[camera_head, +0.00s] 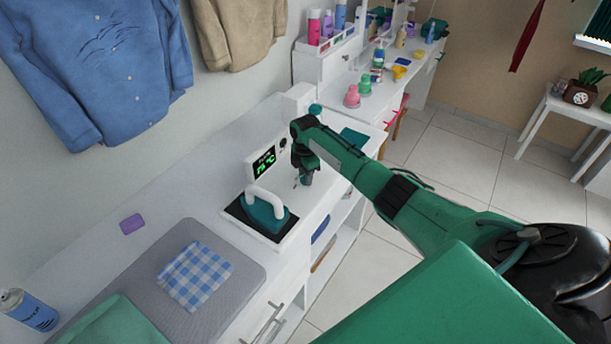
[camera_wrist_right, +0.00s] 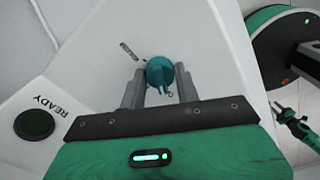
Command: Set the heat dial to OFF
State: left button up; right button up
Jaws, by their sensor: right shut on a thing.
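The heat dial (camera_wrist_right: 160,72) is a round teal knob with a raised grip bar, on the white sloping panel of the ironing station. In the wrist view, the two grey fingers of my right gripper (camera_wrist_right: 160,87) are shut on it, one on each side. Small dark labels around the dial are partly covered and unreadable. In the head view my right gripper (camera_head: 304,178) comes down at the station's front right and hides the dial. The station's display (camera_head: 264,163) shows green digits, seemingly 75 °C. A dark round READY lamp (camera_wrist_right: 35,124) looks unlit.
A teal iron (camera_head: 262,214) with a white handle rests on a dark pad left of my right gripper. A checked cloth (camera_head: 195,275) lies on a grey mat.

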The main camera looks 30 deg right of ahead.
jog(key=shift+n, duration=0.6)
jog(key=o, duration=1)
jog(key=shift+a, duration=0.1)
notch_tip(320, 180, up, 14)
jog(key=b, duration=0.3)
jog(key=shift+f, duration=0.1)
